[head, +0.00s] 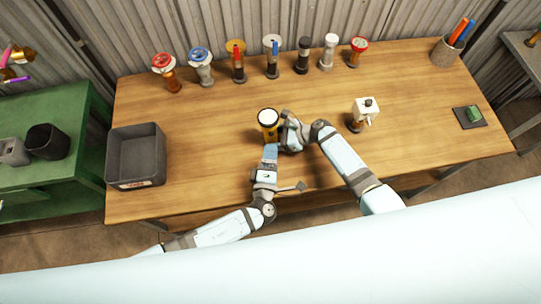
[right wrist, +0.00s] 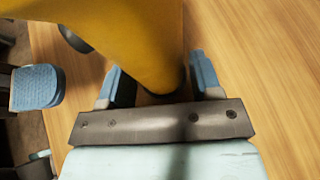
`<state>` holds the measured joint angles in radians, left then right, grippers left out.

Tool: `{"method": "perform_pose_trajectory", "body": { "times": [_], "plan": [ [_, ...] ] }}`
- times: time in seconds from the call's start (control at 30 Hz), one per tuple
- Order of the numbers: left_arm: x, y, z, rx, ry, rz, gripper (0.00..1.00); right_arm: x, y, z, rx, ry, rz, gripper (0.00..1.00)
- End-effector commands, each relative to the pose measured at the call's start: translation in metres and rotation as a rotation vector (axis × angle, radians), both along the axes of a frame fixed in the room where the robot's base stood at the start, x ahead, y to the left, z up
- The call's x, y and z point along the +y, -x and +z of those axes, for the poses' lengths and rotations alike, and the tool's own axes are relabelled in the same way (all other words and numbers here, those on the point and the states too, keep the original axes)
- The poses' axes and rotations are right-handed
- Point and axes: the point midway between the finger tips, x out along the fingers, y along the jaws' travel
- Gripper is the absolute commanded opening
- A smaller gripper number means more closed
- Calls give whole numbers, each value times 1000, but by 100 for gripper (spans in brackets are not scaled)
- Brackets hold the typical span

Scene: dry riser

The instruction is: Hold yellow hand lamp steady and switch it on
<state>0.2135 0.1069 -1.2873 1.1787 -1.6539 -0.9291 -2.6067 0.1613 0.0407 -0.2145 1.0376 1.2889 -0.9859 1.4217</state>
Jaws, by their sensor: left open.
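The yellow hand lamp (head: 268,122) stands upright on the wooden table, its pale round head facing up. My left gripper (head: 269,153) is open, just in front of the lamp on its near side. My right gripper (head: 287,131) is at the lamp's right side. In the right wrist view the yellow lamp body (right wrist: 140,40) reaches down between the two blue fingers of my right gripper (right wrist: 162,85); whether both fingers press on it is unclear. A blue fingertip of my left gripper (right wrist: 36,88) shows at the left there. The lamp's switch cannot be made out.
Several lamps, including a red-topped one (head: 164,65), line the table's back edge. A white lamp (head: 366,108) stands to the right. A dark open bin (head: 136,131) is at the left, a pen cup (head: 445,52) at the back right, a dark pad (head: 462,121) at the right.

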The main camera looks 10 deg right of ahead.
Motion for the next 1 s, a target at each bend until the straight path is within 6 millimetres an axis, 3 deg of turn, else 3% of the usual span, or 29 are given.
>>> {"method": "perform_pose_trajectory", "body": {
  "times": [0.03, 0.07, 0.43, 0.47, 0.5, 0.6, 0.87, 1.0],
  "plan": [
    [0, 0, 0, 0, 0, 0, 75, 0, 0, 0, 0, 0, 0, 48],
    [0, 0, 0, 0, 0, 0, 75, 0, 0, 0, 0, 0, 0, 41],
    [0, 0, 0, 0, 0, 0, 75, 0, 0, 0, 0, 0, 0, 40],
    [0, 0, 0, 0, 0, 0, 75, 0, 0, 0, 0, 0, 0, 56],
    [0, 0, 0, 0, 0, 0, 75, 0, 0, 0, 0, 0, 0, 65],
    [0, 0, 0, 0, 0, 0, 75, 0, 0, 0, 0, 0, 0, 83],
    [0, 0, 0, 0, 0, 0, 75, -1, 0, 0, 0, 0, 0, 83],
    [0, 0, 0, 0, 0, 0, 75, -11, 4, 5, -1, 1, 0, 83]
  ]
}}
